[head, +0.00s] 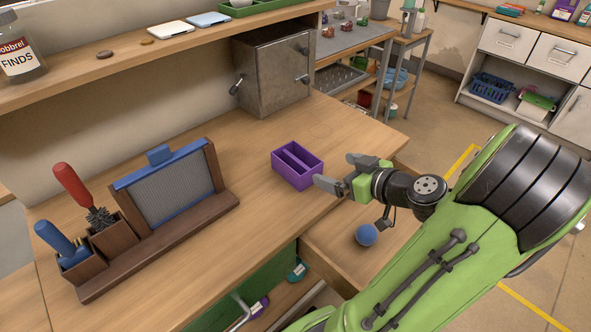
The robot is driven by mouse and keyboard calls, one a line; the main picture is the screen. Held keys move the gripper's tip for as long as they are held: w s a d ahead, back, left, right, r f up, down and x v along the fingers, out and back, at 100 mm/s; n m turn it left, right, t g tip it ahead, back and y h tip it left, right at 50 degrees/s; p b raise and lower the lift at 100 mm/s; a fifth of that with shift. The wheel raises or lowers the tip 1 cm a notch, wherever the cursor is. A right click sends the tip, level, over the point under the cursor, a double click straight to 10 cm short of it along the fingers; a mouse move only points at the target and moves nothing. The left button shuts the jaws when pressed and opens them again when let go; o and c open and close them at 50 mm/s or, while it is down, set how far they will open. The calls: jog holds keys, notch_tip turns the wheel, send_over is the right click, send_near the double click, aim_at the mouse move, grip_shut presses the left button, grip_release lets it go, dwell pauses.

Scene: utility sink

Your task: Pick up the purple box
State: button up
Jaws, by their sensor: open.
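The purple box (298,165) stands on the wooden worktop near its right edge. It looks open at the top, with a divider or bar running along its middle. My gripper (338,171) is just to the right of the box. Its two fingers are apart and point left towards the box, with nothing visible between them. One fingertip lies very close to the lower right side of the box, and I cannot tell whether it touches.
A brown wooden rack (160,225) with a framed mesh panel and brushes stands on the left. A metal cabinet (272,70) stands behind the box. Below the worktop edge is an open drawer (335,245) with a blue ball (366,235) showing over it. The worktop between rack and box is clear.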

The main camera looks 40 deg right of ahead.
aim_at(294, 158)
jog(key=x, duration=0.4)
jog(key=b+x, duration=0.1)
jog(key=x, duration=0.4)
jog(key=b+x, duration=0.1)
jog(key=x, duration=0.4)
jog(key=shift+a+f, duration=0.1)
jog(key=shift+f, duration=0.25)
jog(key=c, duration=0.8)
